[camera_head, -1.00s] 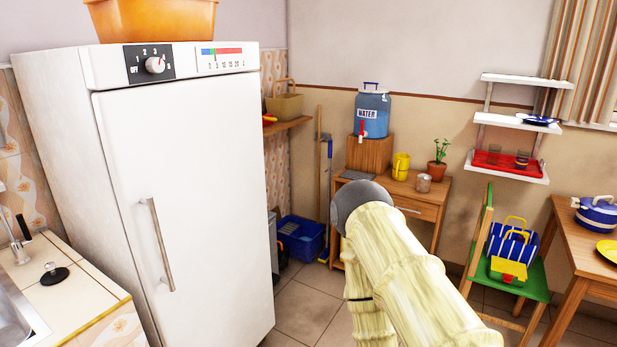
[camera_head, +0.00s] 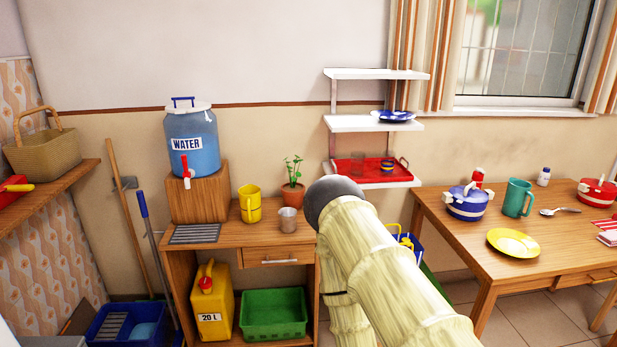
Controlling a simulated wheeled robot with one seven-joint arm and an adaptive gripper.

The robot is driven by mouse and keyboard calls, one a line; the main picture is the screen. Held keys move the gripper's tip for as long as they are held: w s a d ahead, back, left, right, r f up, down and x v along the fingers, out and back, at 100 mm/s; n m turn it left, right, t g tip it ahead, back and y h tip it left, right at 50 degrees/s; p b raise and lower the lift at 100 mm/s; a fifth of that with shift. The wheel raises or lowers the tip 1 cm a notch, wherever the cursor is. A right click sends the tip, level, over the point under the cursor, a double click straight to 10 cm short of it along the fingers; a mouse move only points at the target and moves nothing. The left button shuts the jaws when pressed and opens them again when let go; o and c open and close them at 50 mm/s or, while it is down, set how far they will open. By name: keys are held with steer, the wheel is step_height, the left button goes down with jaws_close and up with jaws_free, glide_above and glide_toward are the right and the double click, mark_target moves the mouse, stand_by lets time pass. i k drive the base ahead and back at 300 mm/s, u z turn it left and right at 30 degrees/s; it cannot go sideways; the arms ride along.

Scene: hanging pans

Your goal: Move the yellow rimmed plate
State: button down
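A yellow plate (camera_head: 514,243) lies flat on the wooden table (camera_head: 470,238) at the right, near the table's left front part. A blue rimmed plate (camera_head: 392,116) sits on the middle white shelf on the wall. My arm rises from the bottom centre of the view, in front of the gap between the small cabinet and the table. My gripper's fingers are not visible. The arm is well to the left of the yellow plate and apart from it.
On the table stand a blue pot (camera_head: 467,204), a teal mug (camera_head: 517,198), a spoon (camera_head: 560,211) and a red pot (camera_head: 596,193). A small cabinet (camera_head: 235,238) at left holds the water jug (camera_head: 192,145), a yellow mug (camera_head: 250,204) and a plant (camera_head: 293,180). Wall shelves (camera_head: 375,74) hang behind.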

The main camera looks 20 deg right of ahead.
mark_target(511, 242)
steer(key=z, duration=0.9)
steer(key=i, duration=1.4)
steer(key=z, duration=0.75)
